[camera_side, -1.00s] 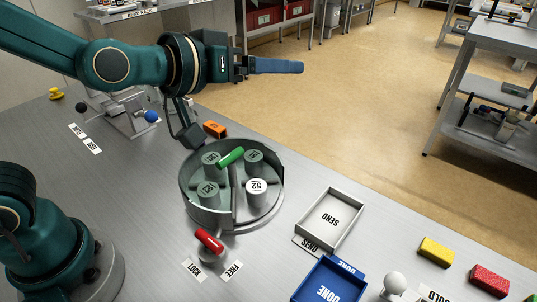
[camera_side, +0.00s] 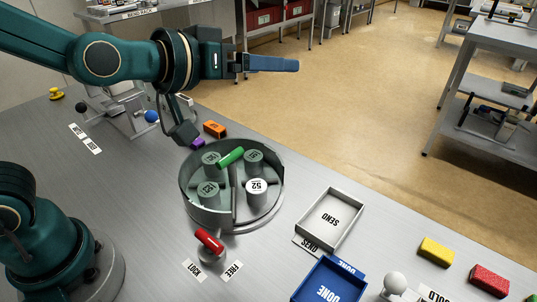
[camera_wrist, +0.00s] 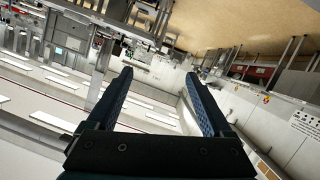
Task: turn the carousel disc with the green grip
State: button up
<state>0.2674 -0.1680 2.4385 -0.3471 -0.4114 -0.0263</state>
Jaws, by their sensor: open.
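The carousel (camera_side: 236,222) is a round drum with a clear hood wall on its left side, standing on the grey table. A red handle (camera_side: 209,240) stands in front of the drum, between the LOCK and FREE labels. My gripper (camera_side: 297,65) is high above and behind the carousel, pointing right, apart from everything. In the wrist view its two fingers (camera_wrist: 160,95) are spread with nothing between them.
A white SEND tray (camera_side: 330,219) and a blue DONE tray (camera_side: 329,285) lie to the right of the carousel. Yellow (camera_side: 436,251) and red (camera_side: 489,280) blocks lie at far right. Orange (camera_side: 215,129) and purple (camera_side: 198,142) blocks lie behind the drum. Air around my gripper is clear.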

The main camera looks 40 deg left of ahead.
jog(key=shift+o, duration=1.2)
jog(key=m+g+y, duration=0.2)
jog(key=m+g, duration=1.2)
jog(key=m, duration=0.6)
send_over(230, 154)
jog(key=f, duration=1)
jog(key=shift+d, duration=0.2)
jog(key=shift+a+f, duration=0.25)
jog(key=shift+f, duration=2.6)
